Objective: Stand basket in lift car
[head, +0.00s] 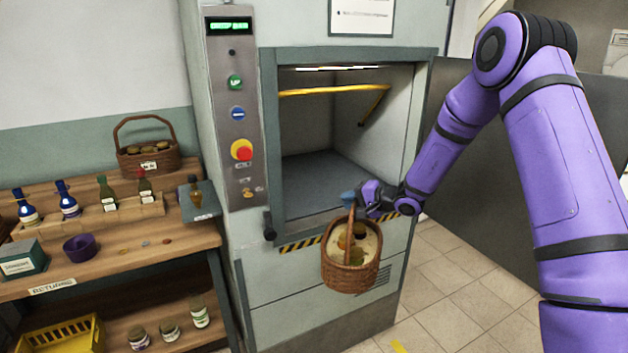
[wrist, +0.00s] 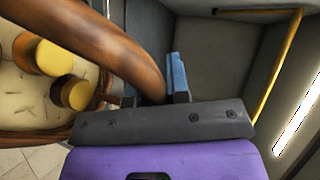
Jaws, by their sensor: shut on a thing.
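A round wicker basket (head: 350,272) with a tall hoop handle hangs from my gripper (head: 352,198), in front of the lift's lower front panel. Jars with yellow lids stand on its pale lining; they also show in the wrist view (wrist: 53,58). My gripper is shut on the brown handle (wrist: 105,45), with a blue fingertip (wrist: 179,78) beside it. The lift car (head: 325,172) is open and empty, with a grey floor. The basket is outside the car, below and in front of its sill. Part of the sill is hidden behind the basket and gripper.
A button panel (head: 237,125) is left of the opening. A wooden shelf (head: 110,250) at left holds bottles, jars and another basket (head: 147,158). Tiled floor lies at right.

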